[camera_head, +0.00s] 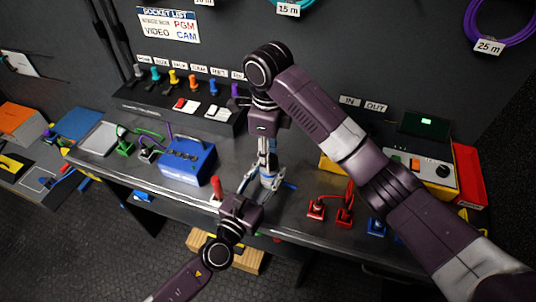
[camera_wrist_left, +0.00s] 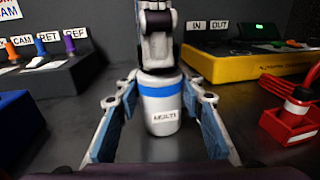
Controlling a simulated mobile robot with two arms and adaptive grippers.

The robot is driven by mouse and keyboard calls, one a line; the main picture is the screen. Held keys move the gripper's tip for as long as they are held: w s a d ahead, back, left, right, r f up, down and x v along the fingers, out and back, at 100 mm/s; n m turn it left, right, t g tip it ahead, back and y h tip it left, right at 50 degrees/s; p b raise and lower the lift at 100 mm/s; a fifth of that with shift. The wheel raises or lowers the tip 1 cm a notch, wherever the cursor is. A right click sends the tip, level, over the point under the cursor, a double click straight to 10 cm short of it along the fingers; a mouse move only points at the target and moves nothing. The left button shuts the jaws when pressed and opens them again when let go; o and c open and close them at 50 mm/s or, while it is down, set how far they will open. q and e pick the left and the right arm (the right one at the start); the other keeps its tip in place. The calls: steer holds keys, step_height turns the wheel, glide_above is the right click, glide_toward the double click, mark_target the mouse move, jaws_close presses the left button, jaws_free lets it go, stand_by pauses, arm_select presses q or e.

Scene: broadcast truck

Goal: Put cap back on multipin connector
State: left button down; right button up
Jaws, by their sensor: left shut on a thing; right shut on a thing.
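The multipin connector (camera_wrist_left: 163,120) is a pale grey upright cylinder with a blue band and a label reading "MULTI", standing on the dark bench in the left wrist view. In the head view it is mostly hidden between my two grippers. My left gripper (camera_wrist_left: 160,92) has its blue-padded fingers on both sides of the connector, closed on it around the band. My right gripper (camera_head: 267,152) points straight down from above, and its fingers sit over the connector's top, also in the left wrist view (camera_wrist_left: 157,58). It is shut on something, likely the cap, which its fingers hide.
A blue box (camera_head: 187,160) stands left on the bench. A red-handled item (camera_head: 216,190) is close to my left gripper. Red connectors (camera_head: 345,212) and a yellow tester (camera_head: 430,165) lie right. A panel with coloured plugs (camera_head: 180,100) is behind. Little free room surrounds the grippers.

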arm_select(q)
steer(key=shift+f, duration=0.1)
arm_select(e)
steer(key=shift+m, duration=0.5)
steer(key=o, duration=0.8)
steer(key=shift+c, duration=0.2)
steer(key=shift+r, duration=2.25)
steer(key=shift+c, duration=0.2)
